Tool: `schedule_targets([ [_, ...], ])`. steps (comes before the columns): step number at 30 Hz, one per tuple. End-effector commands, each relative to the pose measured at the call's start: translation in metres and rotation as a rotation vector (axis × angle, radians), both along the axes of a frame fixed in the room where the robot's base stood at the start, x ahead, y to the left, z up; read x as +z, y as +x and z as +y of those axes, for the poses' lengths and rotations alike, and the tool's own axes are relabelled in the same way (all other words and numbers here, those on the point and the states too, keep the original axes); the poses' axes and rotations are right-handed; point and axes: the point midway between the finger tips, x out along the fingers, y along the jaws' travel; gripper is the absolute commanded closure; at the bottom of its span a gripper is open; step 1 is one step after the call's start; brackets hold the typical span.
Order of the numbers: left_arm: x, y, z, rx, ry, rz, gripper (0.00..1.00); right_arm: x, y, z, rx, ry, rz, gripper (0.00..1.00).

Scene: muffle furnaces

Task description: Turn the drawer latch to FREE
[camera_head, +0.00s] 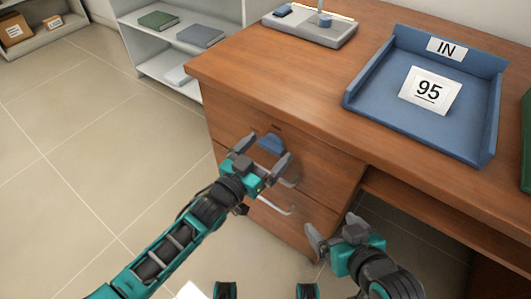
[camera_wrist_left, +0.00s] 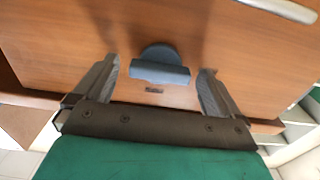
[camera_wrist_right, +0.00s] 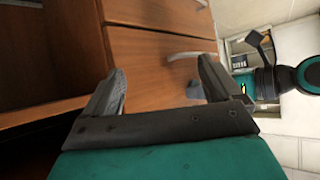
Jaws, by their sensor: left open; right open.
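The blue-grey drawer latch (camera_head: 271,143) is on the wooden drawer front (camera_head: 232,115), below the desk's top edge. In the left wrist view the latch (camera_wrist_left: 160,72) has a round base and a bar lying across the picture. A small dark marking (camera_wrist_left: 153,90) sits beside it, too small to read. My left gripper (camera_head: 267,150) is open at the drawer front, its fingers on either side of the latch, with gaps to both. My right gripper (camera_head: 331,225) is open and empty, low in front of the desk. The latch is partly hidden in the right wrist view (camera_wrist_right: 196,90).
A metal drawer handle (camera_head: 275,206) is below the latch. On the desk top are a blue tray (camera_head: 375,85) marked IN with a card reading 95, and a grey stand (camera_head: 310,30). A shelf (camera_head: 165,60) stands behind. The floor at left is clear.

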Motion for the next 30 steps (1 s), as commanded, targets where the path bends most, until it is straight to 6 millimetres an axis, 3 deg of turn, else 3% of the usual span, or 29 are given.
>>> schedule_targets([
  [8,0.0000,0.0013,-0.0009,0.000,0.001,0.001,0.02,0.0025,0.0017,0.0015,0.000,0.004,-0.004,0.09],
  [25,-0.0001,0.0010,-0.0006,0.000,0.001,0.001,0.56,0.0026,0.0022,0.0002,0.005,-0.001,-0.010,0.09],
  [30,-0.0001,0.0009,-0.0006,0.000,0.005,-0.002,0.58,0.0026,0.0021,0.0001,0.005,-0.002,-0.009,0.09],
])
